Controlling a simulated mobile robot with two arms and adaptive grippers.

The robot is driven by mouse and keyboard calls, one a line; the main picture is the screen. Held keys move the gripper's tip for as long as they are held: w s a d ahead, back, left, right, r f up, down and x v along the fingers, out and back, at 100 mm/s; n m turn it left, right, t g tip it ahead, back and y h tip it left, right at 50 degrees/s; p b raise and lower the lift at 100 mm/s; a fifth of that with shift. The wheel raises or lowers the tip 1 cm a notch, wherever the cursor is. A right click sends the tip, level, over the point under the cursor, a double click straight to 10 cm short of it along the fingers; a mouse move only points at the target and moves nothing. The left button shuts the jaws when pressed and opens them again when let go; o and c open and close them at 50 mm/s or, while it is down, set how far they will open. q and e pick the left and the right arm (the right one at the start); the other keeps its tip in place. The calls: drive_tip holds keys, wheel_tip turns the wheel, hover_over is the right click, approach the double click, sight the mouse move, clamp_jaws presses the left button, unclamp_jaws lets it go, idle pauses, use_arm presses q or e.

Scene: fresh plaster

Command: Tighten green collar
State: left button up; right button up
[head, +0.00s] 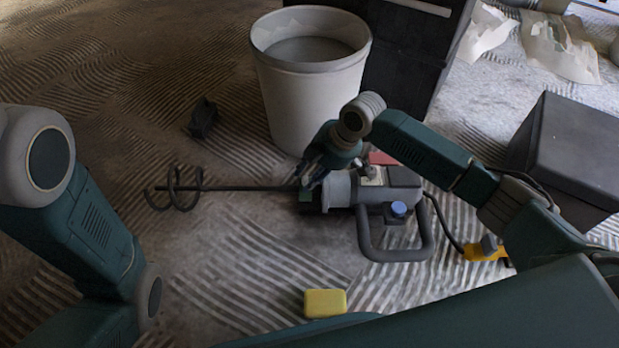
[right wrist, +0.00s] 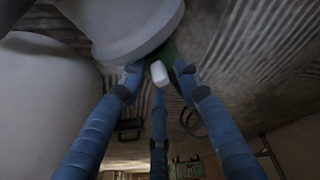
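A power mixer with a grey body (head: 340,188) lies on the floor, its long rod and spiral paddle (head: 185,188) pointing left. The green collar (head: 305,198) sits where the rod meets the body. It also shows as a dark green patch in the right wrist view (right wrist: 168,52), partly hidden by fingers. My right gripper (head: 312,178) is right over the collar. In the right wrist view its blue fingers (right wrist: 158,80) reach to the collar from several sides; whether they press on it is unclear. My left arm shows at the left, its gripper out of view.
A white bucket (head: 310,95) stands just behind the mixer, close to my right gripper. A yellow sponge-like block (head: 325,303) lies in front. A dark box (head: 570,150) stands at the right, and a small dark object (head: 203,118) lies back left.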

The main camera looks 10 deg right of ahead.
clamp_jaws()
drive_tip(key=shift+w+r+p, duration=0.1)
drive_tip(key=shift+r+p, duration=0.05)
drive_tip(key=shift+p, duration=0.3)
idle(0.6)
